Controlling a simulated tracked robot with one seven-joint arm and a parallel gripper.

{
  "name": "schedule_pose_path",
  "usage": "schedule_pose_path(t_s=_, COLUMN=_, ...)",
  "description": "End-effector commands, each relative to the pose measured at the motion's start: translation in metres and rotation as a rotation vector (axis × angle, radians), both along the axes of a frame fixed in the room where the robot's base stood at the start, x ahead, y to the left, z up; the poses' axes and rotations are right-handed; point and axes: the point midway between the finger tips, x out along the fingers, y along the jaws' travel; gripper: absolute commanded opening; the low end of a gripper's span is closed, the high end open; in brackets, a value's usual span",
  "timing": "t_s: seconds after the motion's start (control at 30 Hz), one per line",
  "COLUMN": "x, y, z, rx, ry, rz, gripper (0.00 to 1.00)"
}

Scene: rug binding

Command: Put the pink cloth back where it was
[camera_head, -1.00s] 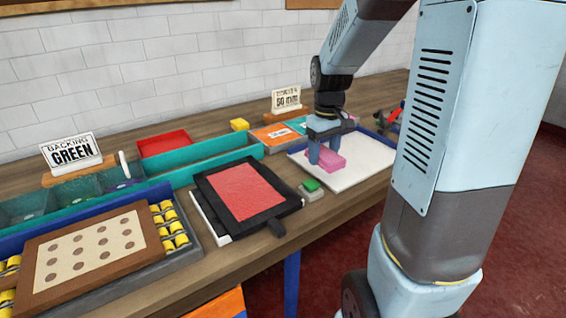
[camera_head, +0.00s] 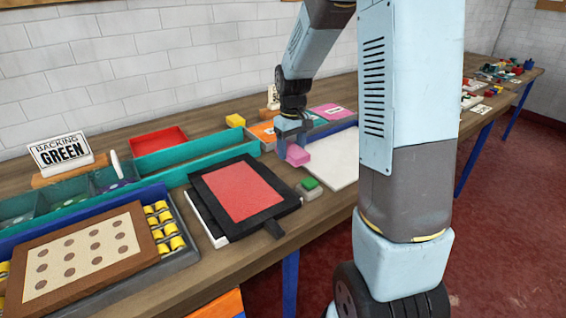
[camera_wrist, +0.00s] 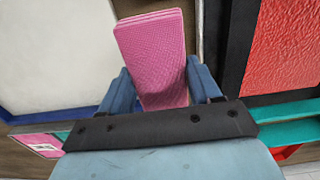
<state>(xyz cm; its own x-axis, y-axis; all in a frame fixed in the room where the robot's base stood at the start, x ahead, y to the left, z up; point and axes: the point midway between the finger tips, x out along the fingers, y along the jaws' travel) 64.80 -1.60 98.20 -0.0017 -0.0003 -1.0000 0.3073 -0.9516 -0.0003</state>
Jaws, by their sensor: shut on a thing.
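The pink cloth (camera_head: 298,154) is a folded pad in my gripper (camera_head: 292,143), held over the left edge of the white board (camera_head: 340,158). In the wrist view, the cloth (camera_wrist: 155,60) stands out between the two blue fingers of my gripper (camera_wrist: 160,88), which are shut on it. A flat pink piece with a label (camera_head: 332,111) lies behind the board; it also shows in the wrist view (camera_wrist: 40,146). The cloth appears raised above the table.
A red panel in a black frame (camera_head: 197,188) lies left of the gripper, with a small green-topped block (camera_head: 310,184) beside it. My arm hides the board's right part.

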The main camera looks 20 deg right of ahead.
Motion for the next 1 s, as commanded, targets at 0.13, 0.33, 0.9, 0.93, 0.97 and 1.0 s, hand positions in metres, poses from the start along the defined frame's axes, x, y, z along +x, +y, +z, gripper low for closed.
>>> schedule_pose_path(t_s=0.13, x=0.015, y=0.006, z=-0.019, rx=0.001, ry=0.001, rz=0.001, gripper=0.24)
schedule_pose_path(t_s=0.33, x=0.024, y=0.01, z=-0.031, rx=0.0, ry=-0.001, rz=0.0, gripper=0.24)
schedule_pose_path(t_s=0.9, x=0.03, y=0.012, z=-0.069, rx=0.0, ry=-0.001, rz=0.0, gripper=0.24)
schedule_pose_path(t_s=0.93, x=0.03, y=0.012, z=-0.069, rx=0.0, ry=-0.001, rz=0.0, gripper=0.24)
schedule_pose_path(t_s=0.97, x=0.03, y=0.012, z=-0.069, rx=0.0, ry=-0.001, rz=0.0, gripper=0.24)
schedule_pose_path(t_s=1.0, x=0.03, y=0.012, z=-0.069, rx=0.0, ry=-0.001, rz=0.0, gripper=0.24)
